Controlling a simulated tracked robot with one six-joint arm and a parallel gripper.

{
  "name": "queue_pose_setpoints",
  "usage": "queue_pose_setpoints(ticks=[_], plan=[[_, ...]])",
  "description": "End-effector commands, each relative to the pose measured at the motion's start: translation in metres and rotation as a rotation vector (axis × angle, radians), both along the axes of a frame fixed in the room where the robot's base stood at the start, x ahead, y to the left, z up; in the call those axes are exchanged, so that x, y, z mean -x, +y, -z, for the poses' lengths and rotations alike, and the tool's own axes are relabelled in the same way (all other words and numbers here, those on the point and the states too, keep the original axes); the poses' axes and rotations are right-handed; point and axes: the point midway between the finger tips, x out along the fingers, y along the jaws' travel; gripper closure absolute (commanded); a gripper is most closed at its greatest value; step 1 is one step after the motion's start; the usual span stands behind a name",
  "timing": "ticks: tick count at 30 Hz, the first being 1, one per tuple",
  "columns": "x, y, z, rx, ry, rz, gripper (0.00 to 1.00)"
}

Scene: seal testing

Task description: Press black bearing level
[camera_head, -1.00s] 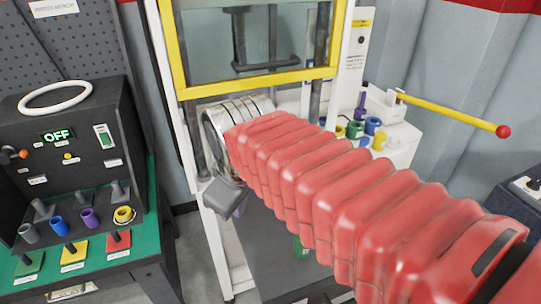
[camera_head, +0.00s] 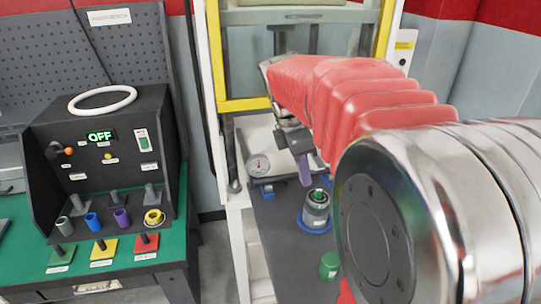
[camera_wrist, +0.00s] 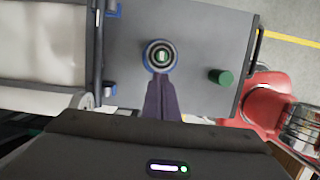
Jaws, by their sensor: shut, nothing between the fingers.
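A silver-grey cylindrical housing (camera_head: 316,208) with a green top stands upright in a blue ring base on the dark grey table (camera_head: 285,255). In the wrist view, the housing (camera_wrist: 160,56) shows from above as a dark ring around a green centre. I cannot tell whether that dark ring is the black bearing. My gripper (camera_head: 305,180) points down, its dark purple fingers shut and empty. In the head view they appear left of and above the housing. In the wrist view the fingertips (camera_wrist: 161,80) appear just below its rim; contact cannot be told.
A green cylinder (camera_head: 329,265) stands on the table near the housing. A test panel reading OFF (camera_head: 101,136) stands left. A red object (camera_wrist: 268,105) is beside the table.

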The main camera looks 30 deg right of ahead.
Motion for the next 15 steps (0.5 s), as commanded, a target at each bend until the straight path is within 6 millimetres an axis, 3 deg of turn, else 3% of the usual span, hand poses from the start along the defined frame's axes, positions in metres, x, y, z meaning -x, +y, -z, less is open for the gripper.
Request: queue_pose_setpoints(ticks=[15], plan=[[-0.0006,-0.004,0.0055,0.0,0.012,-0.016,1.0]])
